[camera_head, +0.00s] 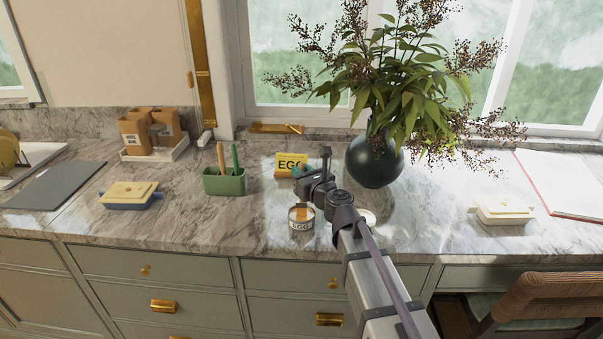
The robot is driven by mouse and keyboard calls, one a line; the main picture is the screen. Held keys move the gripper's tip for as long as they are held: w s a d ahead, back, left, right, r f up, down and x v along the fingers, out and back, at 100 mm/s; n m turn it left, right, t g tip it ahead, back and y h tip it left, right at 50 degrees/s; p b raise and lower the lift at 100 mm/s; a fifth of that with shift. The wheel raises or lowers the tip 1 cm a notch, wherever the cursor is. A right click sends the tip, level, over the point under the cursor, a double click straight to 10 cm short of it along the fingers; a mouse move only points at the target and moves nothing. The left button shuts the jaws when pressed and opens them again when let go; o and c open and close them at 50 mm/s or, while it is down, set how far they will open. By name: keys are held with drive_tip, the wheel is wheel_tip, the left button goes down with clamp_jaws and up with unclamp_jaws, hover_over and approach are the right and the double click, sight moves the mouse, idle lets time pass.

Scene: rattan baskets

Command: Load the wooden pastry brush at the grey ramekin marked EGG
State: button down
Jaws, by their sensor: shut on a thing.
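The grey ramekin (301,224) with an EGG label stands on the marble counter near its front edge. My gripper (304,193) is just above and behind it, shut on what appears to be the wooden pastry brush. A tan-orange part of the brush (302,212) shows at the ramekin's mouth. Most of the brush is hidden by my gripper, and I cannot tell whether its tip touches the contents. A yellow EGG sign (290,161) stands behind my gripper.
A green caddy (225,183) with a wooden handle and a green handle stands to the left. A dark vase (374,163) of branches stands behind right. A pale dish (367,217) is partly hidden by my arm. Butter dishes (130,196) (503,211) stand at either side.

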idle(0.3)
wheel_tip(320, 180, up, 7)
drive_tip(key=p, duration=0.7)
drive_tip(key=shift+r, duration=0.1)
drive_tip(key=shift+a, duration=0.1)
